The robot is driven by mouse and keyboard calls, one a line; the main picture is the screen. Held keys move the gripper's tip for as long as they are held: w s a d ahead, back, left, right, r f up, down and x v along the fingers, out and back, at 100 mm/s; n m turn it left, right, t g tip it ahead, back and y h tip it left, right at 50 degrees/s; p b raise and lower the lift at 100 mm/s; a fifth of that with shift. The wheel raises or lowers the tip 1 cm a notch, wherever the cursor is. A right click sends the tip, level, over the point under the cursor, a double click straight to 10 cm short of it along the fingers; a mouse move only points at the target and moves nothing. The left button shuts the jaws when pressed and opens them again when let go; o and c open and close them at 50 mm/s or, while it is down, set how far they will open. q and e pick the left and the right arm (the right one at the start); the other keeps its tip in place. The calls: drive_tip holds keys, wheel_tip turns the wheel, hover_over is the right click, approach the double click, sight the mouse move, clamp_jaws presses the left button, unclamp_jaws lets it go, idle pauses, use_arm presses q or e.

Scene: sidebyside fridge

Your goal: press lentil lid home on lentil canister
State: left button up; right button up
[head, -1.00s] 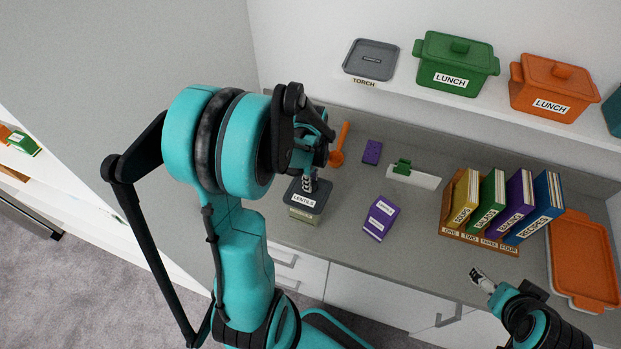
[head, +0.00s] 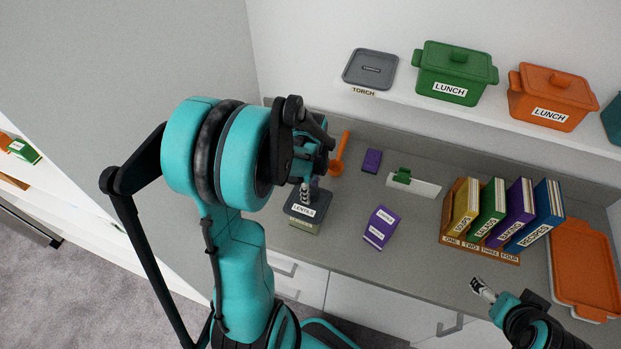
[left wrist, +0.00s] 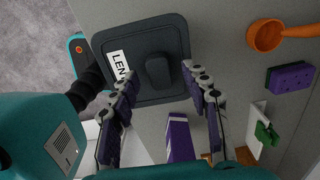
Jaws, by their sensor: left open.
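The lentil lid (head: 308,204), dark grey with a white LENTILS label, sits on top of the green-grey lentil canister (head: 303,226) near the counter's front edge. Whether it is fully seated I cannot tell. In the left wrist view the lid (left wrist: 118,50) shows from above with a dark knob; the canister is hidden beneath it. My left gripper (head: 305,192) is above the lid. In the left wrist view its fingers (left wrist: 165,88) are apart, one on each side below the knob, with nothing between them. My right gripper (head: 480,288) is at lower right, away from the canister; its jaw state is unclear.
An orange scoop (head: 340,155), a purple sponge (head: 371,161) and a green clip on a white card (head: 413,183) lie behind. A book rack (head: 480,248) and orange tray (head: 582,270) occupy the right.

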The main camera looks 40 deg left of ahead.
use_arm(q)
wheel_tip(320, 180, up, 11)
drive_tip(key=shift+r, duration=0.15)
idle(0.6)
drive_tip(key=s+d+f+n+t+b, duration=0.2)
drive_tip(key=d+f+n+t+b, duration=0.1)
drive_tip(key=d+f+n+b, duration=0.3)
drive_tip(key=s+d+f+n+t+b, duration=0.3)
drive_tip(key=d+f+n+t+b, duration=0.1)
drive_tip(key=d+f+n+b, duration=0.3)
drive_tip(key=d+n+b, duration=0.2)
drive_tip(key=b, duration=0.1)
drive_tip(key=shift+s+d+f, duration=0.15)
drive_tip(key=shift+s+d, duration=0.05)
drive_tip(key=shift+d, duration=0.05)
idle(0.8)
